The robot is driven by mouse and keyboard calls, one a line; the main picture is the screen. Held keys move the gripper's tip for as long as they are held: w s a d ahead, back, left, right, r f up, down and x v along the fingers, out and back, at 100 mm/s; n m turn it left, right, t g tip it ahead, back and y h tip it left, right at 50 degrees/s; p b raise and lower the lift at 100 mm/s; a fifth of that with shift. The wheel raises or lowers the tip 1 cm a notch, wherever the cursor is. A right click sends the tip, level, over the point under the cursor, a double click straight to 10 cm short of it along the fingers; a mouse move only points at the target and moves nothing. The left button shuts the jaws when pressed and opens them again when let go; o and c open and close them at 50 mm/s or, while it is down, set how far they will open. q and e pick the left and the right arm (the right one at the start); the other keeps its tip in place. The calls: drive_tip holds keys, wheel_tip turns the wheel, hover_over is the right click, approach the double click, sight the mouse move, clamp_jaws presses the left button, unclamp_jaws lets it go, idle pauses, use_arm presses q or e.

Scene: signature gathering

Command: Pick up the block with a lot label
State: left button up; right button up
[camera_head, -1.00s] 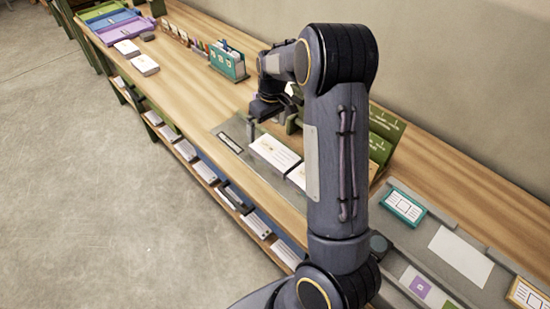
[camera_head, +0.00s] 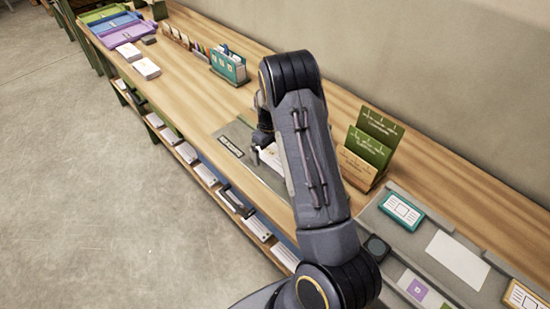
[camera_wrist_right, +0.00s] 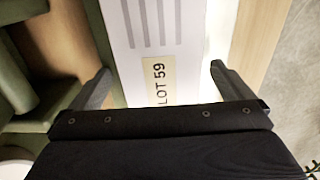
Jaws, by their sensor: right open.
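A white block with printed grey lines and a cream "LOT 59" label (camera_wrist_right: 160,82) lies between the fingers of my right gripper (camera_wrist_right: 159,70) in the right wrist view. The fingers stand apart on either side of it; contact is not clear. In the head view my right gripper (camera_head: 262,150) is low over the grey mat (camera_head: 236,130), by a white block (camera_head: 272,160) that my arm mostly hides. My left gripper is not in view.
A green and tan card holder (camera_head: 368,145) stands just right of my arm. A grey tray (camera_head: 395,235) with a teal-framed card (camera_head: 403,211) is nearer. A teal file box (camera_head: 229,65) and white stacks (camera_head: 146,68) stand farther back. The table between is clear.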

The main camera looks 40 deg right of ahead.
drive_tip(key=c, duration=1.2)
drive_tip(key=shift+r, duration=0.2)
